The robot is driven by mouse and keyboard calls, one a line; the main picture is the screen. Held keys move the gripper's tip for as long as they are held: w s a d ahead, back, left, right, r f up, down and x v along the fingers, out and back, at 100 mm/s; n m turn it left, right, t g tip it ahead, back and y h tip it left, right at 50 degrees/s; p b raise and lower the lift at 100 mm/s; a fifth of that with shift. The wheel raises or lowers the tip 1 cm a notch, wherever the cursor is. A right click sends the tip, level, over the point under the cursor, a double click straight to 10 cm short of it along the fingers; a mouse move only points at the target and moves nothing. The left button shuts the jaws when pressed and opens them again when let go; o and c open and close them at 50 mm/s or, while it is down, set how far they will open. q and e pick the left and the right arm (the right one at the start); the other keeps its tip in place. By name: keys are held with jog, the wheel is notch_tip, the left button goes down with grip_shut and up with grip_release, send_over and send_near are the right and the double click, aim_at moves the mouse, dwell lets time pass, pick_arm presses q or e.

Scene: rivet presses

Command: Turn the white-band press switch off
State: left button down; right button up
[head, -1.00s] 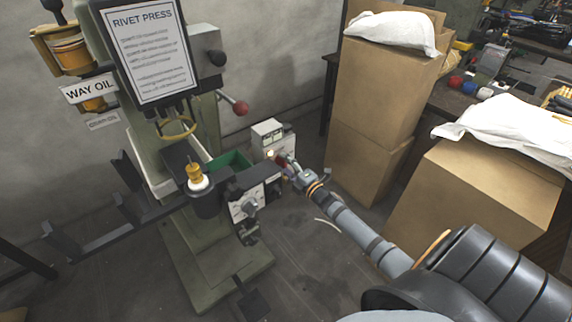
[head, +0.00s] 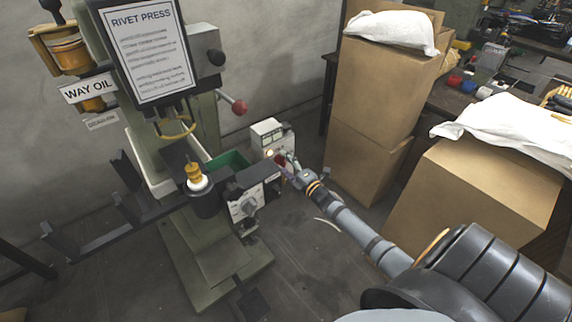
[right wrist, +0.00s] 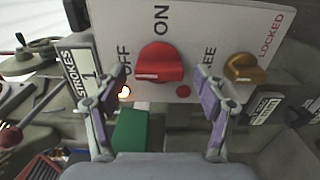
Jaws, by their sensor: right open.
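In the right wrist view a white switch panel (right wrist: 205,35) fills the top, with a red knob (right wrist: 160,63) on it. The word ON is above the knob and OFF to its left. My right gripper (right wrist: 163,90) is open and empty, its fingertips on either side below the knob, apart from it as far as I can tell. In the head view my right gripper (head: 283,162) is beside a small pale box (head: 266,134), right of the rivet press (head: 215,245). A yellow and white piece (head: 197,180) stands on the press. My left gripper is out of view.
A gold knob (right wrist: 244,68) sits right of the red one, near the word LOCKED. A lit lamp (right wrist: 124,92) is by the left finger; a green block (right wrist: 130,130) lies below. Cardboard boxes (head: 375,95) stand to the right. The floor (head: 310,265) in front is clear.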

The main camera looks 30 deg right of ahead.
jog(key=s, duration=1.2)
jog(key=shift+d, duration=0.45)
jog(key=s+d+f+m+g+h, duration=0.1)
jog(key=s+f+m+g, duration=0.3)
jog(key=f, duration=0.6)
jog(key=s+d+f+m+g+h, duration=0.1)
jog(key=s+f+m+g, duration=0.3)
jog(key=f, duration=0.6)
jog(key=s+d+f+m+g+h, duration=0.1)
jog(key=s+d+f+m, duration=0.15)
jog(key=s+f, duration=0.55)
jog(key=s+a+f+m+g+y, duration=0.1)
jog(key=s+a+f+m+g, duration=0.3)
jog(key=s+a+f, duration=0.45)
jog(key=s+a+f+m+g, duration=0.4)
jog(key=s+a+f, duration=0.2)
jog(key=s+f, duration=0.5)
notch_tip(320, 180, up, 15)
jog(key=s+p, duration=0.2)
jog(key=p, duration=1.1)
jog(key=shift+d+f, duration=0.2)
jog(key=shift+d, duration=0.05)
